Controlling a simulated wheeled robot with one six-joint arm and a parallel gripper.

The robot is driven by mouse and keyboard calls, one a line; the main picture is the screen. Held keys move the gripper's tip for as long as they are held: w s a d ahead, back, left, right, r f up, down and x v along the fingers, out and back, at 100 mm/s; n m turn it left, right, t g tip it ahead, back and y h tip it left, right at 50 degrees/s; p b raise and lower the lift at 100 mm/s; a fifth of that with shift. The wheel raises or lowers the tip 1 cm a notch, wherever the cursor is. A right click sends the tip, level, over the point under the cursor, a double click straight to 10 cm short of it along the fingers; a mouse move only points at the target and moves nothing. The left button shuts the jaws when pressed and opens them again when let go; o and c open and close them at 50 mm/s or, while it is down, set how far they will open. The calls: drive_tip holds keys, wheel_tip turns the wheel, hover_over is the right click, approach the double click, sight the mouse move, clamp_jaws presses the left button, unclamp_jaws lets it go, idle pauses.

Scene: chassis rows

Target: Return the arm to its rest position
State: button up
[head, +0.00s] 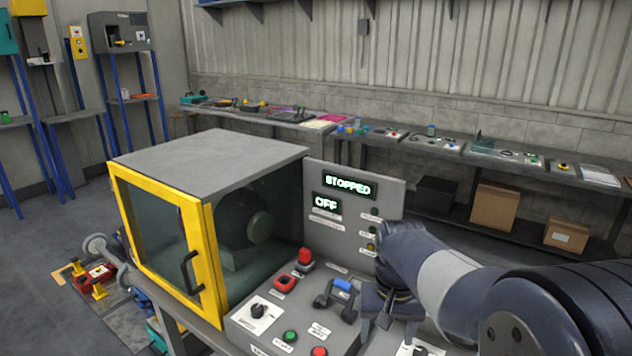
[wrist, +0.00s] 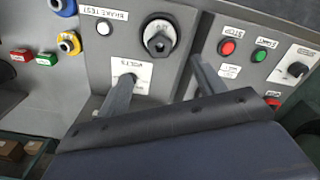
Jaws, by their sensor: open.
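My arm (head: 445,275) reaches in from the right in the head view. My gripper (head: 376,318) hangs low over the right part of the grey control console (head: 262,336). Its fingers point down at the console, beside the blue-gripped handle (head: 343,285). In the wrist view my gripper (wrist: 160,72) has its two fingers spread apart with nothing between them. The fingers lie over the panel, near a VOLTS label (wrist: 128,64) and a dark round knob (wrist: 158,38). I cannot tell whether the fingertips touch the panel.
A yellow-framed machine cabinet (head: 208,158) stands left of my arm, its door shut. Its signs (head: 347,185) read STOPPED and OFF. Red (wrist: 227,47) and green (wrist: 259,55) buttons sit right of the fingers. A long bench (head: 400,148) with boxes below runs along the back wall.

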wheel_tip(320, 180, down, 10)
drive_tip(key=shift+r, duration=0.25)
drive_tip(key=shift+r+n, duration=0.15)
drive_tip(key=shift+n, duration=2.05)
